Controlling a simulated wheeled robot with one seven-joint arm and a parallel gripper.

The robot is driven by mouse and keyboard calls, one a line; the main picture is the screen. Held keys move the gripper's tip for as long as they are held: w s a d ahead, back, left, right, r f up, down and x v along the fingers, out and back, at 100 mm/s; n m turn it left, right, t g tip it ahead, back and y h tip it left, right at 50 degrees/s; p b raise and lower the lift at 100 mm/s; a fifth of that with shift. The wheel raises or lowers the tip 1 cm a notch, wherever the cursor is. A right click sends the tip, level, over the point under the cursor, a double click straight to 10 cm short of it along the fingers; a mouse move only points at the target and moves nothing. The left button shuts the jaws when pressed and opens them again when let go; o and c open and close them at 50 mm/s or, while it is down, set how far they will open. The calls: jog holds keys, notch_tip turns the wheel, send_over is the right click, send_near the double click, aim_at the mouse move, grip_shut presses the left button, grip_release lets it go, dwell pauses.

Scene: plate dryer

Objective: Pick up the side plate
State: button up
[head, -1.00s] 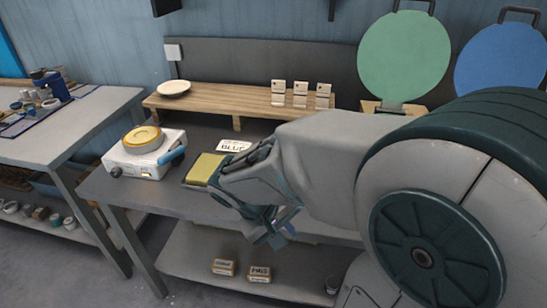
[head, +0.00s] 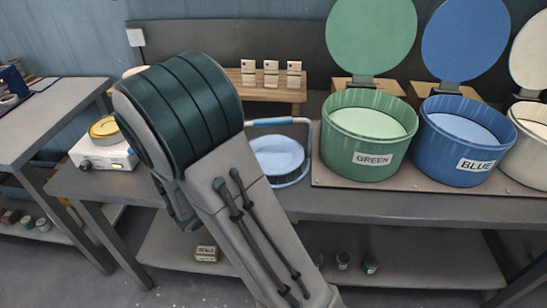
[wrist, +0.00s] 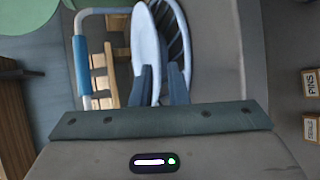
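A pale blue-white plate (wrist: 146,45) stands on edge in the wrist view, seen nearly edge-on. A pale blue round plate (head: 277,155) also shows in the head view, in a wire rack with a blue handle (head: 272,121), partly behind my arm. My gripper (wrist: 162,75) has its two blue fingers apart. The left finger overlaps the plate's lower part and the plate's right edge lies near the gap. I cannot tell whether they touch. In the head view my gripper is hidden behind my arm.
Green (head: 367,135) and blue (head: 458,140) bins with raised lids stand right of the rack. A white scale (head: 101,153) with a yellow dish (head: 103,128) is at the left. A wooden shelf (head: 300,93) with small cards runs behind. The rack's blue handle (wrist: 82,65) is left of the fingers.

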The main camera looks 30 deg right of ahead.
jog(key=shift+p+x, duration=0.5)
jog(key=shift+x, duration=3.05)
jog(key=shift+r, duration=0.1)
grip_shut()
jog(key=shift+r, duration=0.1)
